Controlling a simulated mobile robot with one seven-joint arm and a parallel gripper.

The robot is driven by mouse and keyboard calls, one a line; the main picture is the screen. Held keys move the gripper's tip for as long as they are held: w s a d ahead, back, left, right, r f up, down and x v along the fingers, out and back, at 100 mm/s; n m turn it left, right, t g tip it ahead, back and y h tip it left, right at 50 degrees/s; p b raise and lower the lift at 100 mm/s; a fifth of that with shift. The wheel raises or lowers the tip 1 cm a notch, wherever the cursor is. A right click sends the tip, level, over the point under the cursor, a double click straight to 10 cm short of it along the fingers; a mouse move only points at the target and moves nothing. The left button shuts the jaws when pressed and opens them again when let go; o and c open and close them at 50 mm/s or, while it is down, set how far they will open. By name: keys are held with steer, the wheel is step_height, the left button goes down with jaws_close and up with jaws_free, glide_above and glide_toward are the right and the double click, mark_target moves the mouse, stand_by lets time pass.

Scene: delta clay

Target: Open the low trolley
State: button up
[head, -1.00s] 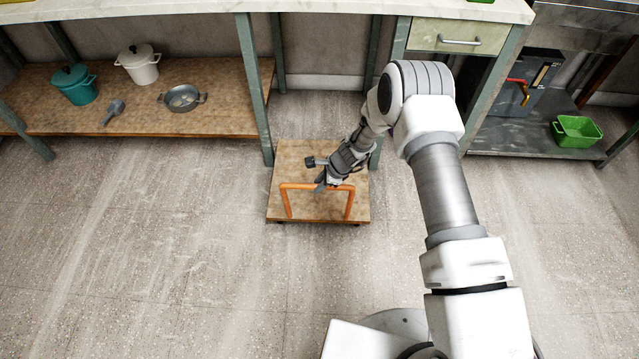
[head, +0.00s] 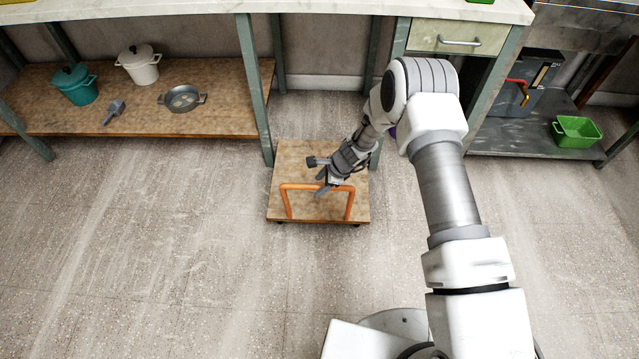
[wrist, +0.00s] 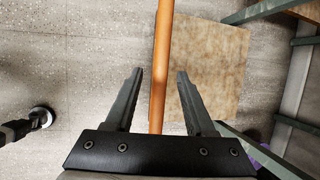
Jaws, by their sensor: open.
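The low trolley (head: 318,208) is a flat wooden board on small wheels, standing on the floor between the table legs. An orange bar handle (head: 350,205) rises at its front edge. My gripper (head: 322,186) is at the handle's top bar, near its middle. In the wrist view the open fingers (wrist: 160,85) stand on either side of the orange bar (wrist: 162,55), with a gap on both sides. The trolley's board (wrist: 215,70) shows beyond the bar there. Whether a finger touches the bar in depth, I cannot tell.
A green leg (head: 255,95) of the worktable stands close behind the trolley's left side. A low shelf (head: 225,115) with pots is at the left. A drawer (head: 455,38) is above right. The floor (head: 180,260) in front is clear.

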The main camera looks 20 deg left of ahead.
steer(key=p+v, duration=0.5)
steer(key=v, duration=1.1)
steer(key=shift+d+r, duration=0.15)
steer(key=shift+r, duration=0.1)
steer(key=s+d+r+n+t, duration=0.15)
steer(key=d+r+n, duration=0.25)
steer(key=r, duration=0.9)
steer(key=s+d+r+n+t, duration=0.1)
steer(key=s+d+r+n, duration=0.3)
steer(key=r, duration=1)
steer(key=s+d+r+n+t+h+p, duration=0.1)
steer(key=s+d+r+n+h, duration=0.2)
steer(key=s+d+r, duration=0.6)
steer(key=s+d+r+n+t+h, duration=0.15)
steer(key=s+d+r+n, duration=0.25)
steer(key=s+d, duration=0.45)
step_height(320, 180, up, 19)
steer(key=s+a+p, duration=0.1)
steer(key=a+p, duration=0.1)
steer(key=p, duration=1.6)
steer(key=shift+s+p, duration=0.3)
